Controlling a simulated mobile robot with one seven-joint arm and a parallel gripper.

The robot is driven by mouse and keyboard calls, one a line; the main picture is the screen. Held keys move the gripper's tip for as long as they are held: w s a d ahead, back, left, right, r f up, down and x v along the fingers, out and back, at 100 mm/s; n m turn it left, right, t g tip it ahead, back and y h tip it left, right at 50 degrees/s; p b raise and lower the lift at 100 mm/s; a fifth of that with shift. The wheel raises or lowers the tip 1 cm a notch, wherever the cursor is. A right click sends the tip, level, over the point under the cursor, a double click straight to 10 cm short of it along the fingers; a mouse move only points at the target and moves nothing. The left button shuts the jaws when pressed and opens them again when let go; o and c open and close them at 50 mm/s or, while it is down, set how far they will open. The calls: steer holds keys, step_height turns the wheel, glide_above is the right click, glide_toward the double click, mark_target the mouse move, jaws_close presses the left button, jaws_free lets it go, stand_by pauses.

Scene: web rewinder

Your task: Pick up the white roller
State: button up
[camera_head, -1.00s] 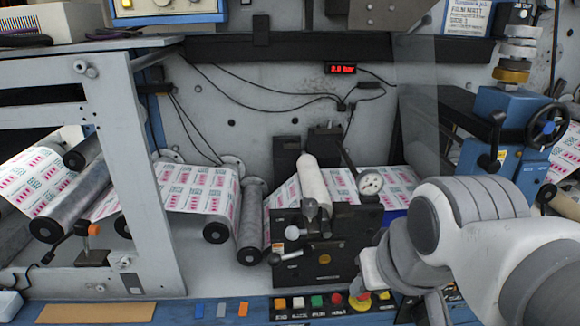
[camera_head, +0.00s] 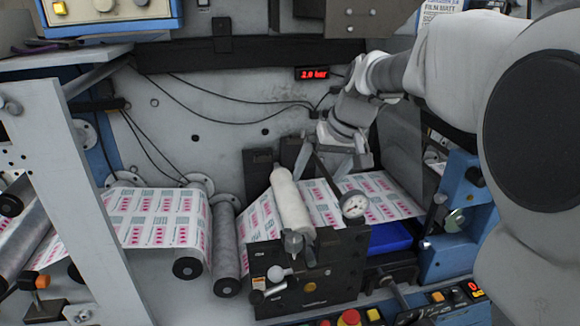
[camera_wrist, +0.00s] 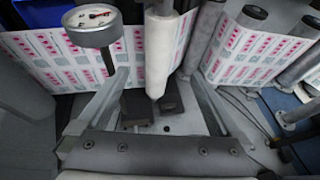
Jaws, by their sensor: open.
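The white roller (camera_head: 291,203) is mounted at a tilt over the black block with the gauge, in front of the printed web. My gripper (camera_head: 330,172) is above and behind its far end, fingers spread and pointing down. In the wrist view the white roller (camera_wrist: 159,52) stands between the two open fingers (camera_wrist: 161,76) in the picture, with bare space on either side. I see no contact with it; the depth gap is hard to tell.
A round pressure gauge (camera_head: 353,205) on a stalk stands right of the roller, close to one finger in the wrist view. Grey rollers (camera_head: 225,245) carry the printed web (camera_head: 160,217) at left. A blue tray (camera_head: 391,237) lies at right. The red display (camera_head: 312,73) reads 2.0 bar.

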mark_target(298, 209)
steer(key=x, duration=1.2)
steer(key=shift+w+f, duration=0.1)
steer(key=shift+f, duration=0.15)
steer(key=x, duration=0.5)
steer(key=shift+w+r, duration=0.1)
steer(key=shift+w, duration=0.05)
jaws_close()
steer(key=shift+w+r, duration=0.1)
steer(key=shift+r, duration=0.05)
